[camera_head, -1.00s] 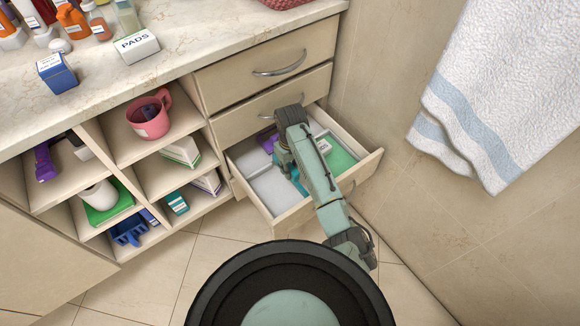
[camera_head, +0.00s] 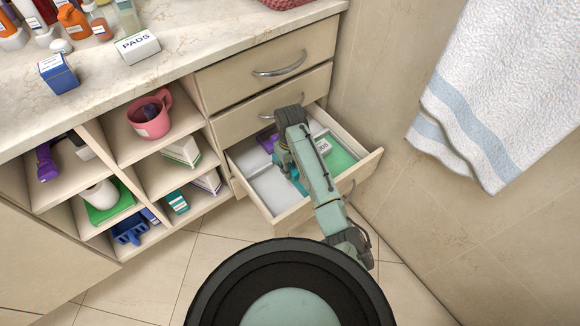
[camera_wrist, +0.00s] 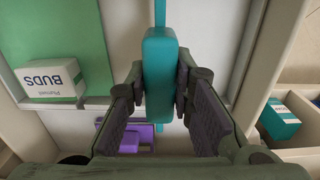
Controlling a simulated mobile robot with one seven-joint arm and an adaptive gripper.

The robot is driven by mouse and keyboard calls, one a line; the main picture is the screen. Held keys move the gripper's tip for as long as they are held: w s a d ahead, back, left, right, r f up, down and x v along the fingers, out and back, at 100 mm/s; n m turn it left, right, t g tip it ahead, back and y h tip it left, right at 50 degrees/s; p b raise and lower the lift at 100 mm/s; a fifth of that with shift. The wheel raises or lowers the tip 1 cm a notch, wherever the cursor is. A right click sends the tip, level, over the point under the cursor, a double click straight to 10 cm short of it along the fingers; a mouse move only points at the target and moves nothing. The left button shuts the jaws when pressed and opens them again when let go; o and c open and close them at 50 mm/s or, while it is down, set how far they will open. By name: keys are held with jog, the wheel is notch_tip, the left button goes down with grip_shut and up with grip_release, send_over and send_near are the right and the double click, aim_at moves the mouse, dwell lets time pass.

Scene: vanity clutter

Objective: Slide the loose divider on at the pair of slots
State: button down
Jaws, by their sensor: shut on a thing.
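The loose divider is a teal strip with a thick block-like grip (camera_wrist: 159,75), seen almost end-on in the wrist view. My gripper (camera_wrist: 161,88) is shut on this grip, one finger on each side. The divider is over the open drawer (camera_head: 273,206), lined up roughly front to back. In the head view my gripper (camera_head: 287,165) covers most of it, and a bit of teal (camera_head: 300,186) shows beside the arm. I cannot make out the pair of slots, or whether the divider's ends touch them.
Open cubbies with a pink mug (camera_head: 150,115) stand left of the drawer. A towel (camera_head: 490,90) hangs to the right.

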jog(key=shift+f+b, duration=1)
jog(key=shift+f, duration=1)
jog(key=c, duration=1.3)
grip_release()
notch_tip(320, 180, up, 12)
jog(key=shift+s, duration=0.1)
